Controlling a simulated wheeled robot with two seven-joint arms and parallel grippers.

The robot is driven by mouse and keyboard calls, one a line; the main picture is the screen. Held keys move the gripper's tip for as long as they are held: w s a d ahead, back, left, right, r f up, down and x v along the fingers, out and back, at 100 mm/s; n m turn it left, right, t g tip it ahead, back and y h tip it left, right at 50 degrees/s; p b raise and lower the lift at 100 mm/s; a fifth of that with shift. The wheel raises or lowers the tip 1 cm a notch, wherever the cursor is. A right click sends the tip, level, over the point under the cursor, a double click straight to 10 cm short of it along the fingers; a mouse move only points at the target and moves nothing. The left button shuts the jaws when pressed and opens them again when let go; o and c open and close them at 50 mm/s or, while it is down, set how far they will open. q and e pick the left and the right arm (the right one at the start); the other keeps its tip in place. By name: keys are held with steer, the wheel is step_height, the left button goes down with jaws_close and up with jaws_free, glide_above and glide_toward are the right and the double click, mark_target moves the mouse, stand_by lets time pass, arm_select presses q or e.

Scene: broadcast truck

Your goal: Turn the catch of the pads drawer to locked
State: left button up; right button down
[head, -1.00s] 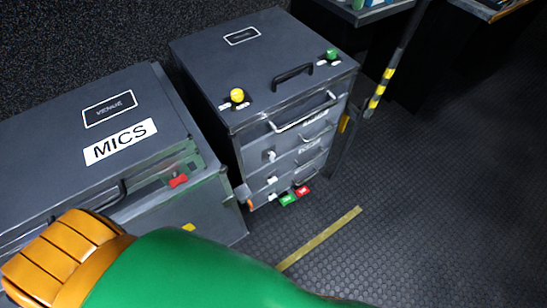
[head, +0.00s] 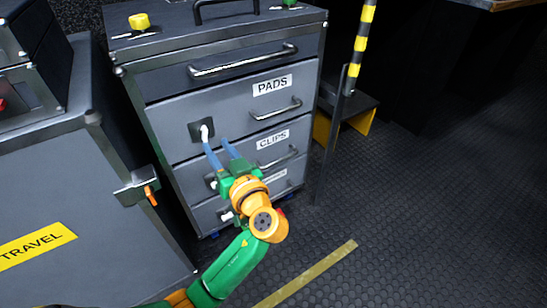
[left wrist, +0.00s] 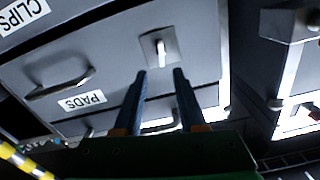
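The pads drawer (head: 232,100) is a shut grey drawer front with a PADS label (head: 272,86) in the head view. Its catch (head: 204,131) is a small white lever on a dark square plate, on the left of the front. It stands roughly upright in the head view. My left gripper (head: 216,146) is open, its two blue fingers pointing at the catch from below. In the left wrist view the catch (left wrist: 160,50) lies just beyond and between the fingertips (left wrist: 160,74); I cannot tell whether they touch it. My right gripper is not in view.
Below are the clips drawer (head: 228,153) and another drawer, each with a white catch. A grey case with a TRAVEL label (head: 38,246) and orange-tipped latch stands at left. A yellow-and-black striped pole (head: 361,45) rises at right. The floor at right is clear.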

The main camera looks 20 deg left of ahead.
mark_target(207, 133)
arm_select(q)
steer(key=x, duration=0.6)
steer(key=shift+a, duration=0.2)
jaws_close()
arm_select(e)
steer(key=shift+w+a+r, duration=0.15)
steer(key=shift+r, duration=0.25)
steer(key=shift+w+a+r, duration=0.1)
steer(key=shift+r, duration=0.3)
arm_select(q)
steer(key=shift+m, duration=0.3)
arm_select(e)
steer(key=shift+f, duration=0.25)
arm_select(q)
steer(key=shift+m, duration=0.3)
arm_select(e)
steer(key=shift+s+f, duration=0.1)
